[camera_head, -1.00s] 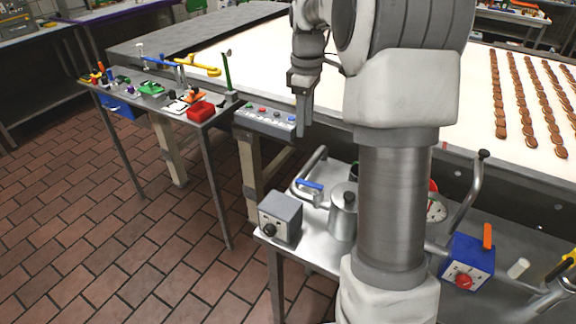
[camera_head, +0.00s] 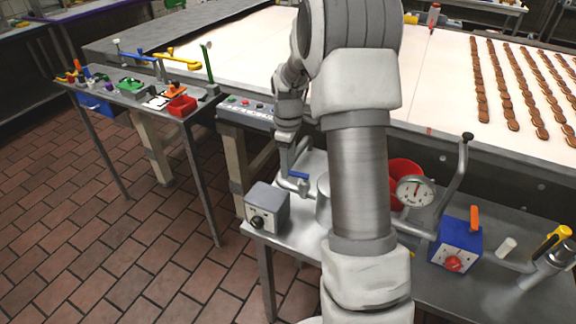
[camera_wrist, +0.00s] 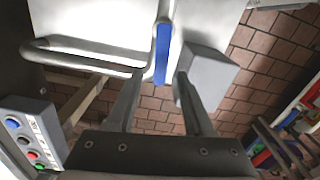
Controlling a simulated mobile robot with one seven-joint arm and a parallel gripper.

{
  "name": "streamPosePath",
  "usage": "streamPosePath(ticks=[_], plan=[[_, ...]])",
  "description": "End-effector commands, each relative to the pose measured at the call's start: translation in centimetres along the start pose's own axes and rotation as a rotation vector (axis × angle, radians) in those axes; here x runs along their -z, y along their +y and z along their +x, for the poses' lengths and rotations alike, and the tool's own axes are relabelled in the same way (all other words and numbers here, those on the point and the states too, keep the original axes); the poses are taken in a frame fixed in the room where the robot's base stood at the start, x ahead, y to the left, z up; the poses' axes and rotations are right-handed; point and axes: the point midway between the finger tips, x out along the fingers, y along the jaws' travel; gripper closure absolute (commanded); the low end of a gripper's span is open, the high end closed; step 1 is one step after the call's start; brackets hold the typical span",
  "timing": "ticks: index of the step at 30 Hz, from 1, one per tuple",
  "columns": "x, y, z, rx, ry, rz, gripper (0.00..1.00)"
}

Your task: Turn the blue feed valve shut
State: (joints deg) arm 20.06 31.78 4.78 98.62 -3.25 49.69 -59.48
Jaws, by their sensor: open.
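The blue feed valve is a blue lever handle (camera_head: 297,176) on a bent metal pipe at the left end of the steel bench. In the wrist view the blue handle (camera_wrist: 162,52) points up and down the picture, its near end showing between the fingertips. My gripper (camera_wrist: 158,80) is open, with one finger on each side of the handle. Whether a finger touches it I cannot tell. In the head view my gripper (camera_head: 284,165) is just left of the handle, pointing down. My arm hides part of the bench and pot.
A grey box with a black knob (camera_head: 267,209) stands close to the valve, also in the wrist view (camera_wrist: 208,78). A metal pot (camera_head: 323,200), gauge (camera_head: 415,192) and blue box (camera_head: 456,245) stand rightward. A button panel (camera_head: 246,109) lies behind.

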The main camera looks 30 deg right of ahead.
Motion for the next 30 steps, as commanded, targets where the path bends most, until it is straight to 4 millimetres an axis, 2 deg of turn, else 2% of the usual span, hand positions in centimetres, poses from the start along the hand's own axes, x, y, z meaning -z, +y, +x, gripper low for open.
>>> streamPosePath(ticks=[3, 11, 18, 20, 30], plan=[[-0.01, -0.03, 0.58, 0.001, -0.001, 0.000, 0.47], [0.00, -0.01, 0.63, 0.000, 0.000, 0.000, 0.47], [0.01, -0.01, 0.60, 0.000, 0.000, 0.000, 0.91], [0.01, -0.01, 0.59, 0.000, 0.000, 0.000, 1.00], [0.01, -0.05, 0.56, 0.000, 0.000, -0.008, 1.00]])
